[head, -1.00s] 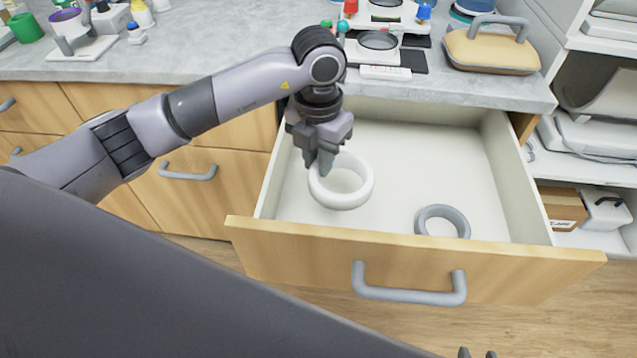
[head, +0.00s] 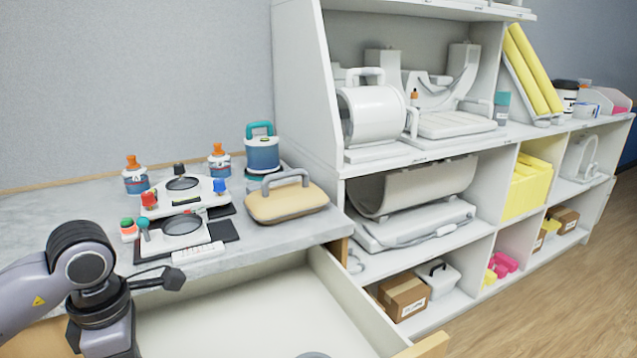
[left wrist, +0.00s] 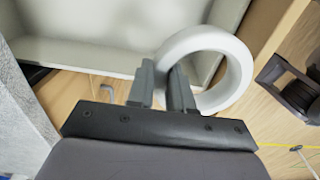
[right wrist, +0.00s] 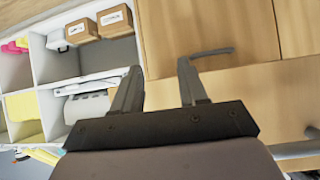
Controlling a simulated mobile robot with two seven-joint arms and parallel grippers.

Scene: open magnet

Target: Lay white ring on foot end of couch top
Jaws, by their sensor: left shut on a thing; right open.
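The white ring (left wrist: 236,62) shows in the left wrist view, with its band between the fingers of my left gripper (left wrist: 166,75), which is shut on it. In the head view, only my left arm's wrist end shows at the lower left; fingers and ring are below the picture. My right gripper (right wrist: 157,75) is open and empty in the right wrist view, facing wooden fronts and a shelf. A flat white ribbed bed (head: 455,124), possibly the couch top, lies on the shelf before a white C-shaped stand (head: 440,75). I cannot tell which end is its foot.
The counter holds bottles, a white device (head: 185,195) and a beige handled case (head: 287,202). A white cylinder (head: 372,113) stands left of the bed. Floor (head: 560,270) is clear at right.

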